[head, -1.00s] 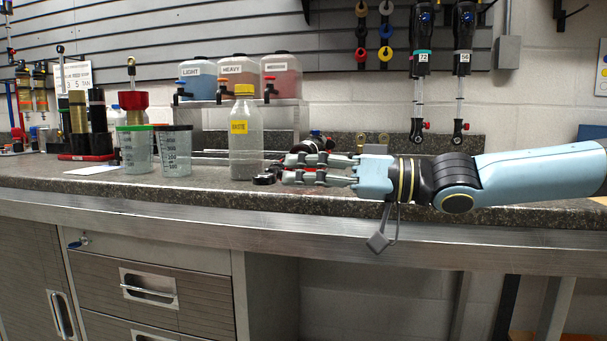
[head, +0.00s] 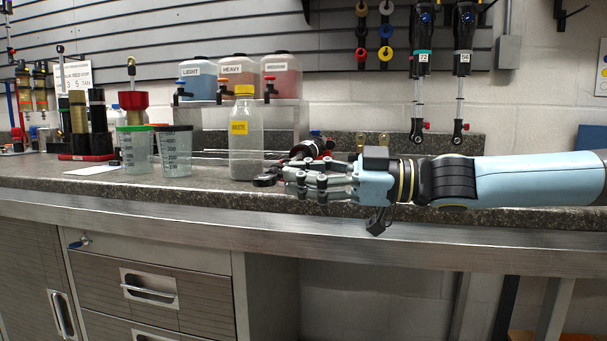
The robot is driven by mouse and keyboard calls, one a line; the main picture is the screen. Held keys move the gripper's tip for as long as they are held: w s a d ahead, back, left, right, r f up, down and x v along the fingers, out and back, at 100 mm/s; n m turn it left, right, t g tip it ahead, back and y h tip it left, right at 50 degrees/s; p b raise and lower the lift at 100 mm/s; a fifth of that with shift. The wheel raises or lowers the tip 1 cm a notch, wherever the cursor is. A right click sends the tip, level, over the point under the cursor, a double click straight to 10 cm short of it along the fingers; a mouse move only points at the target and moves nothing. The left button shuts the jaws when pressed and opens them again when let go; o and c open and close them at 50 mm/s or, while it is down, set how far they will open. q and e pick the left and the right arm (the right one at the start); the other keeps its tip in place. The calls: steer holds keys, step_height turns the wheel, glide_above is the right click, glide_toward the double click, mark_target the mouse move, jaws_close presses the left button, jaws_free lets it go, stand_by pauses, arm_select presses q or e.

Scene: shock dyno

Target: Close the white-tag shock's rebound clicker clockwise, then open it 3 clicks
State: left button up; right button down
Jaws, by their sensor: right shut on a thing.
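My right gripper (head: 291,181) reaches in from the right, low over the bench top. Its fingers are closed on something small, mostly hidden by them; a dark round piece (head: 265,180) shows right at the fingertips. Behind the fingers lies a dark shock-like body (head: 309,149) with a bit of red; I cannot make out a white tag or clicker on it. Two shocks hang on the wall: one with a teal-edged tag (head: 421,57) marked 72, one with a pale tag (head: 461,57) that seems to read 56. Each has a red knob at its lower end. My left gripper is out of view.
A waste bottle (head: 244,143) with a yellow cap stands left of my right gripper. Two measuring cups (head: 176,151) stand farther left. Three labelled jugs (head: 238,76) sit on a shelf behind. The bench's metal front edge (head: 200,221) runs below; the bench top to the right is mostly clear.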

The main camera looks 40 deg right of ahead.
steer(key=shift+n, duration=0.9)
steer(key=c, duration=1.2)
jaws_free()
steer(key=shift+o, duration=0.2)
